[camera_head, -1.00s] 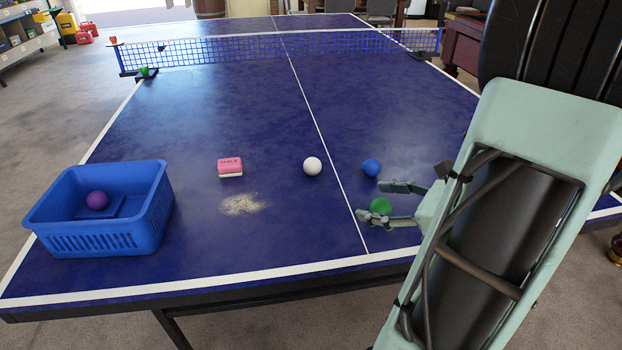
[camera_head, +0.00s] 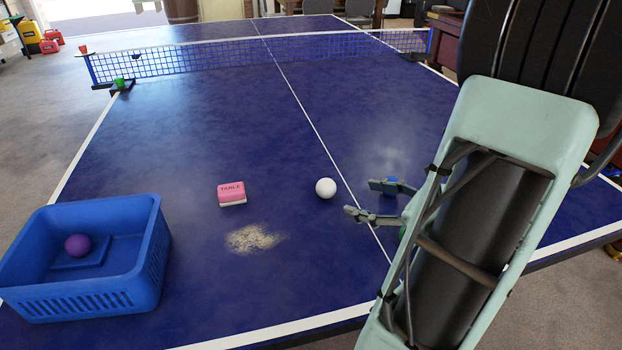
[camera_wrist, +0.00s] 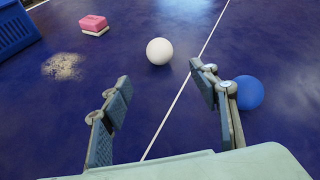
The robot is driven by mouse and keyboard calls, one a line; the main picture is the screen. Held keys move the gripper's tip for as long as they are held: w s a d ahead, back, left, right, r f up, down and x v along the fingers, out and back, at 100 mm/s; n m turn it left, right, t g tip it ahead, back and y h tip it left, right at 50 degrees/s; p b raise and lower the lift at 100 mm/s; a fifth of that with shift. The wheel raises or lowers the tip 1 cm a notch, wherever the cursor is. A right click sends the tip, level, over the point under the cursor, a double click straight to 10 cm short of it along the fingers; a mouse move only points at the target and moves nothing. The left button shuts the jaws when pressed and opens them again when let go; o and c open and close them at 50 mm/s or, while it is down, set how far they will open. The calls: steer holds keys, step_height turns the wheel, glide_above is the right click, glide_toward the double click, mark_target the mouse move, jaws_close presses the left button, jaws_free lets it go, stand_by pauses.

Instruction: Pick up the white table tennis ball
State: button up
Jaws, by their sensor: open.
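The white table tennis ball (camera_head: 326,188) rests on the blue table (camera_head: 180,170), just left of the white centre line. In the wrist view the ball (camera_wrist: 159,51) lies beyond my fingertips, roughly between their lines, with nothing touching it. My gripper (camera_head: 366,198) is open and empty, to the right of the ball in the head view. My gripper also shows in the wrist view (camera_wrist: 160,83) with its fingers wide apart. A blue ball (camera_wrist: 249,92) is just outside the right finger; in the head view it is mostly hidden behind a finger.
A blue basket (camera_head: 150,265) holding a purple ball (camera_head: 77,246) stands at the left. A pink and white block (camera_head: 232,193) and a pale powdery patch (camera_head: 252,239) lie left of the white ball. The net (camera_head: 250,58) crosses behind.

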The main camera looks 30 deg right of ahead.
mark_target(333, 189)
steer(key=b+x, duration=0.1)
steer(key=x, duration=0.4)
steer(key=shift+w+a, duration=0.1)
steer(key=shift+w, duration=0.05)
steer(key=b+x, duration=0.1)
steer(key=x, duration=0.2)
steer(key=b+x, duration=0.1)
steer(key=x, duration=0.1)
steer(key=shift+w+a+r, duration=0.1)
steer(key=shift+w, duration=0.3)
steer(key=c, duration=1)
